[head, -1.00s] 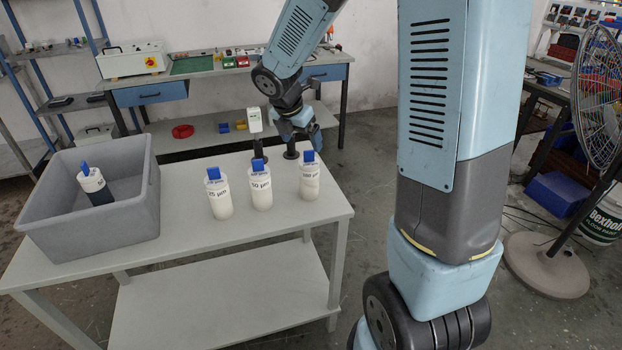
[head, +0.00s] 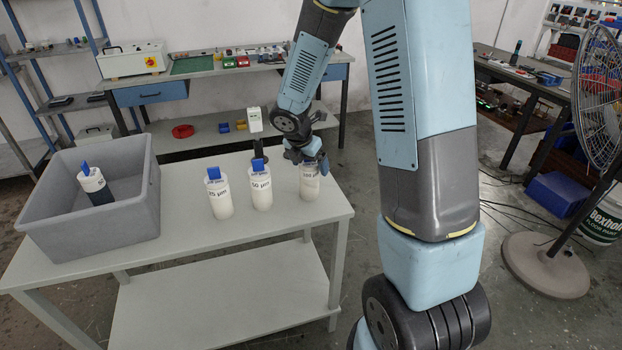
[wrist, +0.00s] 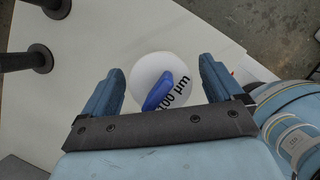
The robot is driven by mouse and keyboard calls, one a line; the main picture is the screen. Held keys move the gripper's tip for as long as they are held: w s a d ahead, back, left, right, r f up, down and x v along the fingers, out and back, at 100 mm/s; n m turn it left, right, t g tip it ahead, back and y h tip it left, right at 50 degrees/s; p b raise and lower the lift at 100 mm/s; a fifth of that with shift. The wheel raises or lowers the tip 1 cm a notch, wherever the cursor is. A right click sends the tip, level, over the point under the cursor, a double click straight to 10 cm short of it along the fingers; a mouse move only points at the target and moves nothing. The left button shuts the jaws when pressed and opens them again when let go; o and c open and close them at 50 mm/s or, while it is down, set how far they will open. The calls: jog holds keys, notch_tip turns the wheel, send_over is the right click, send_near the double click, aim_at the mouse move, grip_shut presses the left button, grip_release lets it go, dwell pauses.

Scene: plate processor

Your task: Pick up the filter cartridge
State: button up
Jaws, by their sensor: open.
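Three white filter cartridges with blue top tabs stand upright in a row on the grey table (head: 270,234): the 25 µm one (head: 219,200), the 50 µm one (head: 261,192) and the right-hand one (head: 310,187). In the wrist view the right-hand cartridge (wrist: 148,70) reads "100 µm", and its blue tab (wrist: 158,92) lies between my open fingers. My gripper (wrist: 160,92) is directly over its top; in the head view my gripper (head: 308,158) hides its tab. Whether the fingers touch it, I cannot tell. A fourth white cartridge (head: 92,180) with a dark lower part stands in the grey bin.
The grey bin (head: 110,226) stands at the table's left. Behind the row are dark posts, one with a white box (head: 254,119); two posts show at the wrist view's left (wrist: 37,60). A fan (head: 545,262) stands on the floor at right.

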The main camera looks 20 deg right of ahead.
jog(key=c, duration=1.5)
jog(key=shift+o, duration=0.2)
jog(key=shift+r, duration=0.15)
jog(key=shift+r, duration=0.25)
notch_tip(320, 180, up, 3)
jog(key=shift+f, duration=0.2)
jog(key=s+a+r, duration=0.4)
jog(key=s+r, duration=0.8)
jog(key=s, duration=0.2)
notch_tip(320, 180, up, 11)
jog(key=shift+w+d, duration=0.2)
jog(key=shift+w, duration=0.05)
jog(key=shift+f, duration=0.1)
